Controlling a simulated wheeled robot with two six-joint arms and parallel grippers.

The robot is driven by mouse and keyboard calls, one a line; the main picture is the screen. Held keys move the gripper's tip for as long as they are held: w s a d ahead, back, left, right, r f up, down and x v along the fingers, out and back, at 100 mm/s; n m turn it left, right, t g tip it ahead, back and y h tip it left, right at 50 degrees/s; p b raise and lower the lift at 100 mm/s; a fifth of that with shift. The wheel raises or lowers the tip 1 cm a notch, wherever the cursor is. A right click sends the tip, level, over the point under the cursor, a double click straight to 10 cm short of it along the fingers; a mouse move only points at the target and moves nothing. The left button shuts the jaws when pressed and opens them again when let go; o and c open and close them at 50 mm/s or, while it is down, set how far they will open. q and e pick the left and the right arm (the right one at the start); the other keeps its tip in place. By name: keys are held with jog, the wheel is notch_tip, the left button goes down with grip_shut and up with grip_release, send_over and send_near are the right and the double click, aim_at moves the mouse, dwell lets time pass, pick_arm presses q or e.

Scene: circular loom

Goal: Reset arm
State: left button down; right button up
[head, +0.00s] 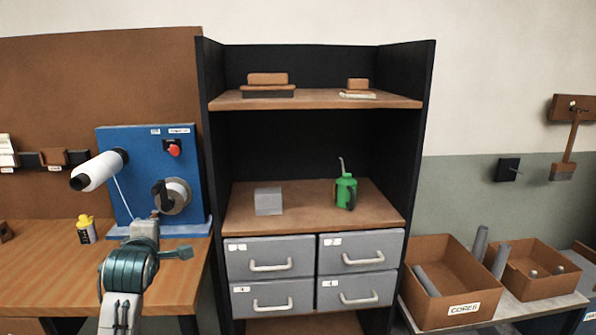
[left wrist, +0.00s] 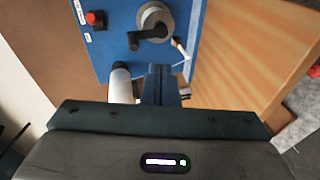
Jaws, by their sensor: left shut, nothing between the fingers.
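A blue winding machine (head: 119,183) stands on the wooden bench at the left; its front also shows in the left wrist view (left wrist: 110,45). It carries a round grey spool (head: 177,194) with a black crank arm (head: 160,194), also visible in the left wrist view (left wrist: 148,37). A red button (head: 174,149) sits above them. A white yarn cone (head: 97,170) sticks out at the left, with a thread running down from it. My left gripper (head: 155,214) is in front of the machine, just below the crank arm. Its fingers (left wrist: 160,84) are together and empty. My right gripper is not seen.
A yellow bottle (head: 86,231) stands left of the machine. A black shelf unit (head: 420,120) with a grey block (head: 268,202), a green oil can (head: 345,190) and grey drawers (head: 268,258) stands at the right. Brown boxes (head: 455,310) lie further right.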

pick_arm(q)
jog(key=s+d+f+m+g+h, duration=0.1)
jog(key=s+f+m+g, duration=0.3)
jog(key=s+f, duration=0.6)
jog(key=s+d+f+m+g, duration=0.1)
jog(key=s+d+f+m, duration=0.1)
jog(key=s+f+m, duration=0.75)
jog(key=s+d+f+m+g+h, duration=0.15)
jog(key=s+f, duration=0.25)
jog(key=s, duration=0.4)
jog(key=s+f+m+g, duration=0.3)
jog(key=s+f, duration=0.1)
jog(key=s, duration=0.4)
jog(key=s+d+f+m+g, duration=0.1)
jog(key=s+f+m+g, duration=0.1)
jog(key=s+f, duration=0.45)
notch_tip(320, 180, down, 29)
jog(key=s+a+g, duration=0.1)
jog(key=a, duration=0.2)
jog(key=s+f+g, duration=0.1)
jog(key=s+f, duration=1.7)
jog(key=shift+a+f, duration=0.25)
jog(key=shift+a, duration=0.15)
